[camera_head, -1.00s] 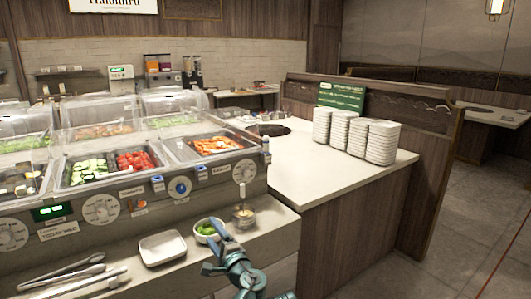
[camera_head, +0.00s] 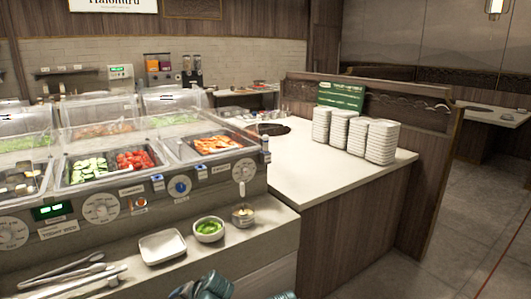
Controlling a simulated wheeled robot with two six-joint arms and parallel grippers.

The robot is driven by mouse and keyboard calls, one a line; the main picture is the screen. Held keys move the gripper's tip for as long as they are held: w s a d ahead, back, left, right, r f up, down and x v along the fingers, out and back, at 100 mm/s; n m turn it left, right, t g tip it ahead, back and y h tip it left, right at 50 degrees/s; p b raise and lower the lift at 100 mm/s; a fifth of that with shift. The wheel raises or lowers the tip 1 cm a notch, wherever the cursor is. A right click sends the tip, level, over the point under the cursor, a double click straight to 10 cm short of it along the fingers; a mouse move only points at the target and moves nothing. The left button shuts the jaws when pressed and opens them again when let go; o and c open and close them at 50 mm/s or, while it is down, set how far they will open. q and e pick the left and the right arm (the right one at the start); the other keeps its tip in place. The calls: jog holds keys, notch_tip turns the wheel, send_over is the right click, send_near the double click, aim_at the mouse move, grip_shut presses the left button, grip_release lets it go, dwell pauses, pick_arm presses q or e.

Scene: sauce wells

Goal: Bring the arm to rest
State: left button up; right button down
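Part of my own arm (camera_head: 208,285) shows at the bottom edge, low and in front of the counter ledge. Its gripper fingers are out of the frame, so I cannot see whether they are open or shut. No other gripper is in view. On the ledge stand a white bowl (camera_head: 208,238) with green contents and a small metal cup (camera_head: 243,222) with a spoon handle upright in it. A white square dish (camera_head: 162,260) sits to their left, empty.
Tongs (camera_head: 75,275) lie on the ledge at left. Food wells under clear covers (camera_head: 100,106) stand behind. Stacks of white plates (camera_head: 380,143) stand on the white counter (camera_head: 335,184) at right. The floor at right is clear.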

pick_arm(q)
jog(key=s+d+f+g+h, duration=0.3)
jog(key=s+d, duration=0.4)
jog(key=d, duration=0.2)
jog(key=s+d+f+g+h, duration=0.2)
jog(key=s+d+f+h, duration=0.1)
jog(key=s+d, duration=0.5)
notch_tip(320, 180, up, 17)
jog(key=p, duration=1.7)
jog(key=shift+w+d, duration=0.3)
jog(key=shift+d, duration=0.05)
